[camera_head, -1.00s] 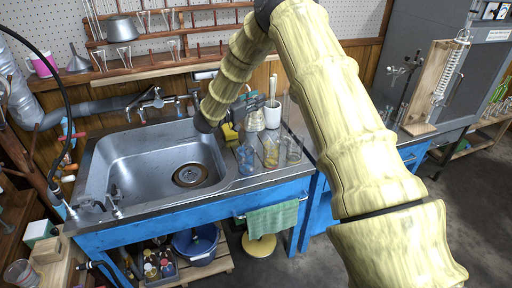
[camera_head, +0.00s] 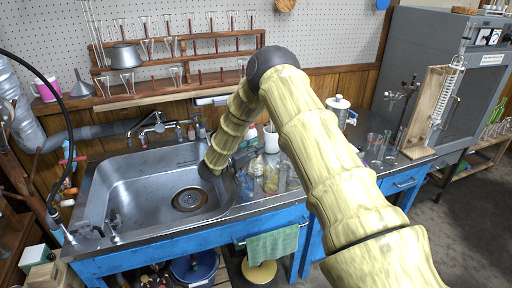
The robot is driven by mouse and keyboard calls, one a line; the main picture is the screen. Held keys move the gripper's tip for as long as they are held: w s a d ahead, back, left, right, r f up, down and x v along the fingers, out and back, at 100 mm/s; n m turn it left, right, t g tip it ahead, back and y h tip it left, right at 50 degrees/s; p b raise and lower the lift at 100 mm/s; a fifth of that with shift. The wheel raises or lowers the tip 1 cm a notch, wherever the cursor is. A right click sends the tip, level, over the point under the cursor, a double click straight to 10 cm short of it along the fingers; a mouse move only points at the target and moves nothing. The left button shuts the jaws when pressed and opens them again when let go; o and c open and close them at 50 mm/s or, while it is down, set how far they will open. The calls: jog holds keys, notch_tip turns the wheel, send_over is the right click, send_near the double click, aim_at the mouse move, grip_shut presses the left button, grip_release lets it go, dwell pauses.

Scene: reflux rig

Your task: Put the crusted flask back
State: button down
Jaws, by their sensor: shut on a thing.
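My gripper (camera_head: 246,156) is at the right edge of the sink (camera_head: 112,176), low over the counter and partly hidden by my arm. It is shut on a piece of glassware, taken as the crusted flask; its outline is too small and covered to make out. Just in front on the counter stand a bluish glass vessel (camera_head: 245,186), a glass vessel with yellow-orange matter inside (camera_head: 271,180) and a clear one (camera_head: 291,182). I cannot tell whether the held flask touches them or the counter.
A white bottle (camera_head: 251,136) and a white mug (camera_head: 271,139) stand behind the gripper. A wooden peg rack (camera_head: 180,66) with glassware hangs on the back wall. A wooden stand with a coil condenser (camera_head: 432,108) and several beakers are at the right. The sink basin is empty.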

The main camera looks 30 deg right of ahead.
jog(key=c, duration=1.1)
grip_release()
jog(key=shift+a, duration=0.1)
jog(key=a, duration=0.4)
jog(key=s+a+b, duration=0.1)
jog(key=a, duration=0.2)
jog(key=s+a, duration=0.1)
jog(key=a, duration=0.3)
jog(key=shift+a+b, duration=0.3)
jog(key=shift+a, duration=0.05)
